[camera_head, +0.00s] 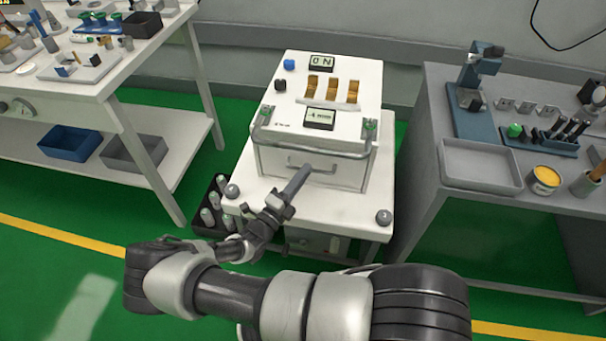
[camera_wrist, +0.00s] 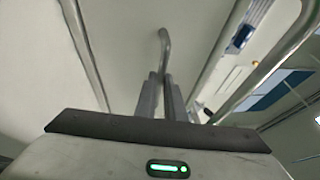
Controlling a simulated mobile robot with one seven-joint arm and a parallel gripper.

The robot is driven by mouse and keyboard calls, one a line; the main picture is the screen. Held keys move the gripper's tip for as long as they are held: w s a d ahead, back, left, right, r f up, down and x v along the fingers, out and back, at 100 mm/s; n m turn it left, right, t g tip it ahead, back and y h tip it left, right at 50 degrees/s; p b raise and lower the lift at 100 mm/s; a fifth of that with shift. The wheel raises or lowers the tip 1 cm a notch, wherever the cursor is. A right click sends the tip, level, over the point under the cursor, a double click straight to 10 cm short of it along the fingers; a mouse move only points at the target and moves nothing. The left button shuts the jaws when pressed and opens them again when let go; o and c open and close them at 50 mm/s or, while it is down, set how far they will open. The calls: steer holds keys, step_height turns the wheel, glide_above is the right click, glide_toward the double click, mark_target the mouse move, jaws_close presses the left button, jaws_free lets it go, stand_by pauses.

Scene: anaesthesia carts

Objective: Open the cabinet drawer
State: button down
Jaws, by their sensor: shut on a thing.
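The white cabinet (camera_head: 268,140) stands in the middle of the head view on a white cart. Its drawer (camera_head: 345,178) is a wide front panel below a large curved rail. A thin grey handle (camera_head: 325,168) runs across that panel. My gripper (camera_head: 303,172) reaches it from the lower left, its fingertips at the handle. In the wrist view my two fingers (camera_wrist: 161,78) are close together, shut on the bent metal handle (camera_wrist: 164,42). The drawer front looks about flush with the cabinet, with no clear gap. The fingers hide part of the handle.
The cart top (camera_head: 345,215) has round grey corner knobs. A black crate of bottles (camera_head: 213,212) sits at its left. A white workbench (camera_head: 110,75) is at left and a grey bench (camera_head: 445,210) at right. Green floor shows between them.

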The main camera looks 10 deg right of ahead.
steer(key=s+a, duration=0.5)
steer(key=s, duration=0.8)
steer(key=s+a, duration=0.6)
steer(key=s, duration=0.7)
steer(key=shift+s, duration=0.4)
steer(key=shift+a, duration=0.1)
steer(key=c, duration=1.8)
jaws_free()
steer(key=shift+c, duration=0.2)
